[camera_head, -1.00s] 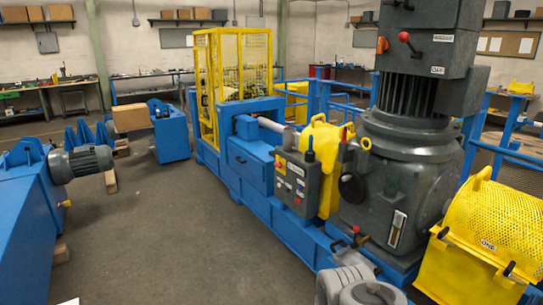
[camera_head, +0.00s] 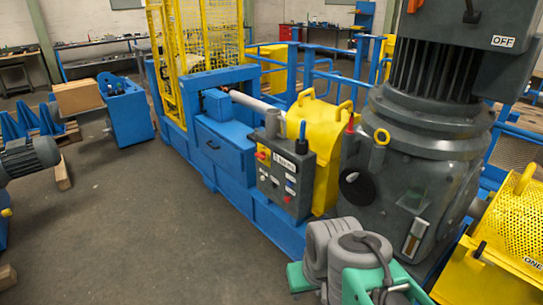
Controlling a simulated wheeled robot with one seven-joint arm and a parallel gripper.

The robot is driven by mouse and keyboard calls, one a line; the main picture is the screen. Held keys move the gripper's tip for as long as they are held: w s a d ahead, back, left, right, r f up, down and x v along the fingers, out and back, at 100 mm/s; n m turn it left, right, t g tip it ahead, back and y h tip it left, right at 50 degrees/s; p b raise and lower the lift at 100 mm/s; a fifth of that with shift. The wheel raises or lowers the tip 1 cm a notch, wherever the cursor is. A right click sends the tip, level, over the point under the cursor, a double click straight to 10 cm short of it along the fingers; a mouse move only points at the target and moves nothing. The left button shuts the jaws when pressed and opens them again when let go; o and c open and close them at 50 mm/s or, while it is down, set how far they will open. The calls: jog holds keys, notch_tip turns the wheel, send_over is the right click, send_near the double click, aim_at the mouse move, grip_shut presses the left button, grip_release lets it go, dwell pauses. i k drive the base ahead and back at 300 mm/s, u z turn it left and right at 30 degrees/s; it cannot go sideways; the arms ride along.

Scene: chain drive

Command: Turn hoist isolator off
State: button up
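A dark grey box (camera_head: 514,69) sits at the top right, above the finned motor (camera_head: 440,75), cut by the frame's top edge. A grey control box (camera_head: 286,178) with several buttons and a small label stands left of the motor; I cannot read that label surely. I cannot tell which box is the hoist isolator. My grey and green arm links show at the bottom; my gripper's fingers are not visible.
A yellow guard (camera_head: 322,140) stands behind the control box. A perforated yellow cover (camera_head: 515,225) is at the right. A blue machine frame (camera_head: 225,150) runs left of the motor. The grey floor (camera_head: 130,225) at the left is mostly clear.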

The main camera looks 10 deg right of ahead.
aim_at(262, 156)
jog(key=u, duration=0.75)
jog(key=i, duration=0.95)
jog(key=u, duration=0.85)
jog(key=i, duration=1.05)
jog(key=z, duration=0.6)
jog(key=i, duration=1)
jog(key=z, duration=0.75)
